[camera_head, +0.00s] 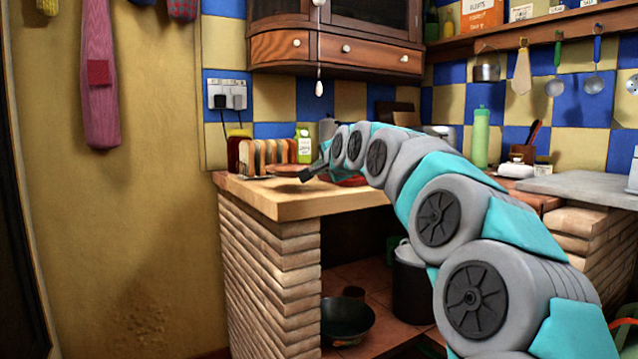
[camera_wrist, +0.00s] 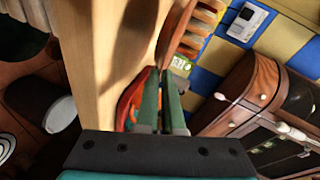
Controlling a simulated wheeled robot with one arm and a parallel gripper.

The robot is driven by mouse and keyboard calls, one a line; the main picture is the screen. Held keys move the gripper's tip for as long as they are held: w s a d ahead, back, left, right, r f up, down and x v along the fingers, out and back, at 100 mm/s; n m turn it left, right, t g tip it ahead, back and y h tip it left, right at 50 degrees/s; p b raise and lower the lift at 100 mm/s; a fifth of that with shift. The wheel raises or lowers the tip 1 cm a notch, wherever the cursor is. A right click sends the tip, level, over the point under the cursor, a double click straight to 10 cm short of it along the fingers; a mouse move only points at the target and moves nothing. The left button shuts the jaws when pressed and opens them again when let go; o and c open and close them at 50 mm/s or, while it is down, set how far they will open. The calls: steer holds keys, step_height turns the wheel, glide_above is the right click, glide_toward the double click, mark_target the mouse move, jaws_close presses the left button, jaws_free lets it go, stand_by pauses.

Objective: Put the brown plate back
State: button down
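The brown plate (camera_head: 284,169) is a thin disc, seen nearly edge-on above the wooden counter (camera_head: 300,203) in the head view. In the wrist view the plate (camera_wrist: 174,30) reaches outward from my fingertips. My gripper (camera_head: 306,174) is at the plate's right edge. In the wrist view its two green fingers (camera_wrist: 158,72) are close together and appear shut on the plate's rim. Shadows of the gripper and plate fall on the counter below, so the plate looks raised. The exact contact is hard to see.
A toast rack (camera_head: 262,153) and a green-labelled bottle (camera_head: 304,146) stand behind the plate. A red item (camera_head: 350,180), partly hidden by my arm, lies on the counter. A wooden cabinet (camera_head: 335,52) hangs above. The counter's front left is clear.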

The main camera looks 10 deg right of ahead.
mark_target(319, 194)
steer(key=shift+a+f, duration=0.1)
steer(key=shift+f, duration=1.5)
steer(key=shift+f, duration=0.15)
steer(key=c, duration=1.3)
jaws_free()
steer(key=shift+s+r, duration=0.1)
steer(key=shift+r, duration=0.1)
steer(key=v, duration=1.2)
